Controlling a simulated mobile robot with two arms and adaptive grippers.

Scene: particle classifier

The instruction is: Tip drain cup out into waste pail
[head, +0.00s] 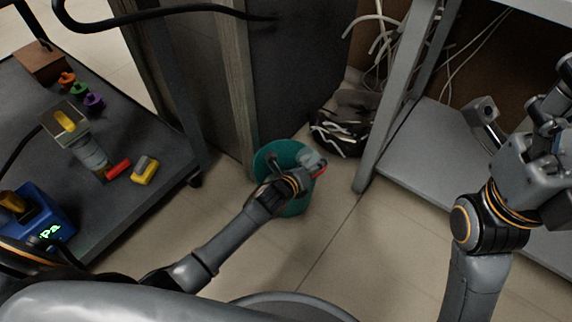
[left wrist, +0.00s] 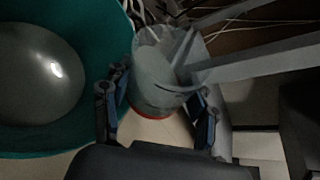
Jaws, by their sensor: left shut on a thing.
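The teal waste pail (head: 297,208) stands on the floor near the middle of the head view. In the left wrist view its wall (left wrist: 88,105) fills the left side, with a grey shiny round surface inside. My left gripper (left wrist: 158,110) is shut on the clear drain cup (left wrist: 165,72), which has a red base. The cup also shows in the head view (head: 311,157), at the pail's right rim. Its exact tilt and contents are unclear. My right gripper (head: 525,95) is raised at the right, empty, its fingers apart.
A dark cart (head: 130,205) at the left holds a blue gauge (head: 40,215), a clear vessel (head: 88,152) and coloured pieces. A grey table leg (head: 385,125) and a bundle of black and white items (head: 342,130) stand close right of the pail. Open floor lies in front.

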